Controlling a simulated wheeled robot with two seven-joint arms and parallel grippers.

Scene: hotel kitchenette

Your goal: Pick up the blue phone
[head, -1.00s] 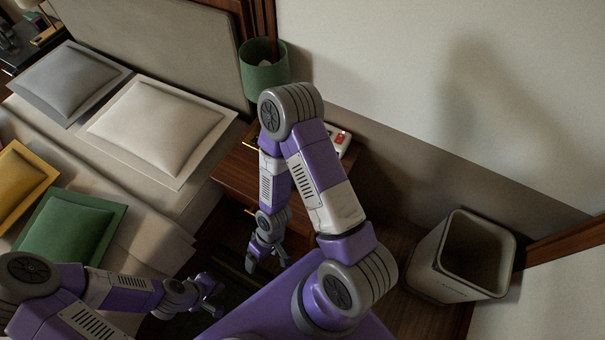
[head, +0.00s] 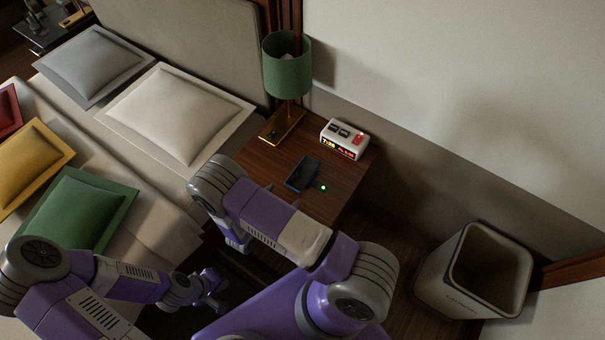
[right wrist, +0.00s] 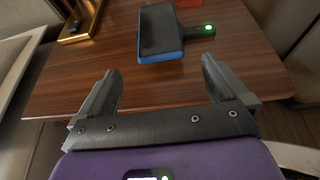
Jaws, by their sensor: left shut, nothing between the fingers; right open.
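The blue phone (head: 303,174) lies on the wooden nightstand (head: 335,205), with a dark face and blue edge. A small dark piece with a green light (head: 323,187) is beside its right end. In the right wrist view the phone (right wrist: 160,38) lies flat beyond my right gripper (right wrist: 158,70). That gripper is open and empty; its fingertips are apart from the phone and point toward it. My left gripper (head: 217,292) is shut and empty, low beside the bed, away from the phone.
A green lamp (head: 288,68) on a gold base (head: 281,125) stands behind the phone. A white clock (head: 344,139) is at the back right of the nightstand. The bed with pillows (head: 180,115) is to the left. A bin (head: 468,275) stands on the floor at right.

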